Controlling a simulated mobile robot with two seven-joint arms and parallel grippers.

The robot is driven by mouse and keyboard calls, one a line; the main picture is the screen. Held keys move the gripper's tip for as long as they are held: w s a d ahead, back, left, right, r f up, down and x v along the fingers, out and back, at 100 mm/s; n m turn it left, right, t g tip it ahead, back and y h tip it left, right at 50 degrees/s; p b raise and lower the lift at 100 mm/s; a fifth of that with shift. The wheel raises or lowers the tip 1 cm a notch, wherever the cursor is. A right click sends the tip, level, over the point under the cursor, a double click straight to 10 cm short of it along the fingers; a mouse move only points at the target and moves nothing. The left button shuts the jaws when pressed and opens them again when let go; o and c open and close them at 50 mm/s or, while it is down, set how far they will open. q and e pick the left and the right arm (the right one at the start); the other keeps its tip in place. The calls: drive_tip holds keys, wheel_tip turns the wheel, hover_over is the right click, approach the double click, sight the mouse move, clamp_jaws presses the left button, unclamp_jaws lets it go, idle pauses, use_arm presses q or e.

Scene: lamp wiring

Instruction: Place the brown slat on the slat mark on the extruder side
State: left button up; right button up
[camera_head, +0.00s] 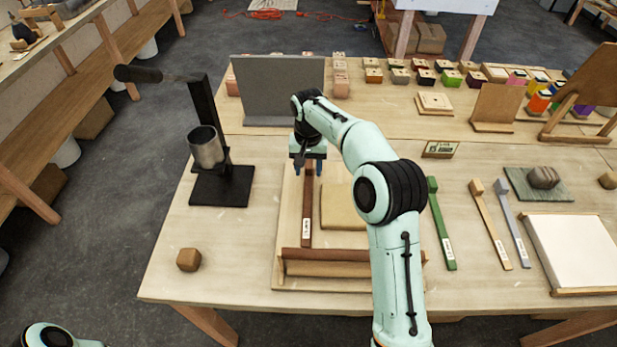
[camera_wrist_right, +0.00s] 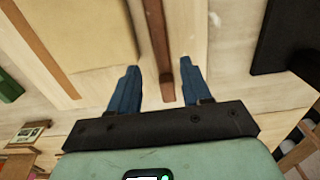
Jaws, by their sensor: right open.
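The brown slat (camera_head: 307,216) lies lengthwise on the pale wooden board (camera_head: 286,225), on the side toward the extruder (camera_head: 208,148), left of a tan slab (camera_head: 342,206). It has a white label near its front end. My right gripper (camera_head: 308,166) is over its far end. In the right wrist view the gripper (camera_wrist_right: 158,76) is open, with the slat (camera_wrist_right: 156,35) running between its two blue fingers, apart from both. I cannot make out a slat mark; the slat may cover it. My left gripper is out of view.
A reddish-brown bar (camera_head: 325,255) lies across the board's front. A grey upright panel (camera_head: 280,88) stands behind. A green slat (camera_head: 440,225) and other slats lie right of my arm. A small brown block (camera_head: 188,259) sits front left, with bare table around it.

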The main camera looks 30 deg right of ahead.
wheel_tip(320, 180, up, 4)
drive_tip(key=shift+r+p, duration=0.1)
drive_tip(key=shift+p, duration=0.2)
idle(0.4)
